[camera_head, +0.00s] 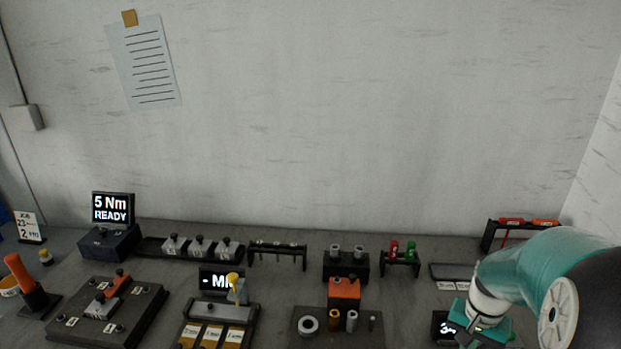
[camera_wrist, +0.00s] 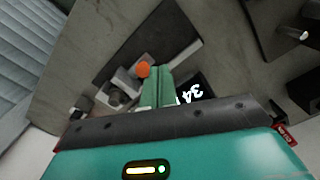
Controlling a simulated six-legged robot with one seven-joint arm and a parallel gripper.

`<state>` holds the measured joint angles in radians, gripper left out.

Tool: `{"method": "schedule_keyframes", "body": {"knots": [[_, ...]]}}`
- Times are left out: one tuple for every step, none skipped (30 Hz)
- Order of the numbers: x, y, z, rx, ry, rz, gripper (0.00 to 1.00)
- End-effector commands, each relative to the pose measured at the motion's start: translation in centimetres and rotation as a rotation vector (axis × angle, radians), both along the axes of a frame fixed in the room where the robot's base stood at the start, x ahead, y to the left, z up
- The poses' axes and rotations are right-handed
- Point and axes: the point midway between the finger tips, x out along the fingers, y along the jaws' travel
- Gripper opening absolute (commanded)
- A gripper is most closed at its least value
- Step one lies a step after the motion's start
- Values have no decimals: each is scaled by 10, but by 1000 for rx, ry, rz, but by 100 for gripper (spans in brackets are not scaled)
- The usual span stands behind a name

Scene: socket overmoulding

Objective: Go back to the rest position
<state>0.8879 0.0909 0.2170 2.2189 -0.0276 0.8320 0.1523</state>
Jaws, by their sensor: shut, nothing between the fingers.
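My gripper (camera_wrist: 158,84) shows in the wrist view as green fingers held together, with nothing between them. In the head view my teal arm comes in from the lower right, and its wrist end is low over the right part of the bench. The fingertips are hard to make out there. In the wrist view, a grey device with an orange knob (camera_wrist: 143,69) lies just left of the fingers. A dark display with white digits (camera_wrist: 201,91) is to their right, partly hidden by my gripper's body.
The bench holds a "5 Nm READY" display (camera_head: 112,207), a dark plate with an orange-topped clamp (camera_head: 100,306), an orange block (camera_head: 344,289), red and green pieces on a stand (camera_head: 401,249), and a rack with red and orange tools (camera_head: 521,222). The space above the bench is clear.

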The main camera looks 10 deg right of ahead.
Motion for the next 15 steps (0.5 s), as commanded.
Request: {"method": "schedule_keyframes", "body": {"knots": [[2, 4, 4, -9, -5, 14, 0], [4, 8, 8, -15, -10, 27, 0], [6, 15, 14, -26, -18, 48, 0], [8, 22, 20, -37, -26, 69, 0], [10, 30, 27, -50, -35, 92, 0], [13, 42, 37, -67, -50, 128, 0], [15, 52, 45, -81, -63, 158, 0], [16, 63, 53, -94, -77, 189, 0], [17, 77, 63, -110, -97, 231, 0], [17, 88, 71, -122, -112, 262, 0], [17, 99, 78, -133, -128, 292, 0], [16, 113, 88, -147, -151, 333, 0], [15, 123, 95, -156, -168, 365, 0], [13, 134, 101, -165, -186, 395, 0], [10, 147, 109, -174, -212, 435, 0]]}}
